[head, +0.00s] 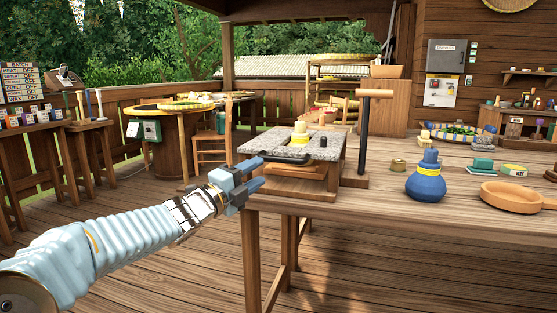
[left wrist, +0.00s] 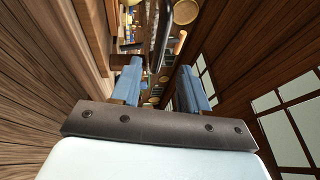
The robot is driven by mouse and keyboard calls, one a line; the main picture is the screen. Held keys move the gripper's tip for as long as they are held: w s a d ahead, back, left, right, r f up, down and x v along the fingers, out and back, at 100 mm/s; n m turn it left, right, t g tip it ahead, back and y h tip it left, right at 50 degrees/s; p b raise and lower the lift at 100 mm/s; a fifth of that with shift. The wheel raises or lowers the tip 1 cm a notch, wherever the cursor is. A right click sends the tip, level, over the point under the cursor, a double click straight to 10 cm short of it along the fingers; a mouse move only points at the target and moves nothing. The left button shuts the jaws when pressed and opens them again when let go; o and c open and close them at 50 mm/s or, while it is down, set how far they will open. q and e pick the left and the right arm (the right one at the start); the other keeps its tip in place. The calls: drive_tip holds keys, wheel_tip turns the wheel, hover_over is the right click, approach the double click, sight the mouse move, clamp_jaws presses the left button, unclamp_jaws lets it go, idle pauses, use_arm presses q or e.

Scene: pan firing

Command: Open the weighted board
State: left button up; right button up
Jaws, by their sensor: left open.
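The weighted board (head: 330,142) is a grey speckled slab lying level on a wooden base (head: 305,187) at the table's left end. A pale block with a yellow band (head: 300,135) stands on it. A dark bar handle (head: 287,157) runs along its front left edge. My left gripper (head: 259,173) is open and empty, just left of the handle and apart from it. In the left wrist view, its blue fingers (left wrist: 161,90) are spread, with a dark bar (left wrist: 165,30), likely the handle, beyond them. My right gripper is not in view.
A blue weight (head: 427,180) and a clay dish (head: 512,196) sit further right on the table (head: 400,215). The deck left of the table is clear around my left arm.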

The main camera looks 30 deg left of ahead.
sight(276, 161)
use_arm(q)
drive_tip(key=p+x, duration=0.1)
drive_tip(key=x, duration=0.8)
drive_tip(key=shift+c, duration=0.2)
drive_tip(key=shift+f, duration=0.1)
clamp_jaws()
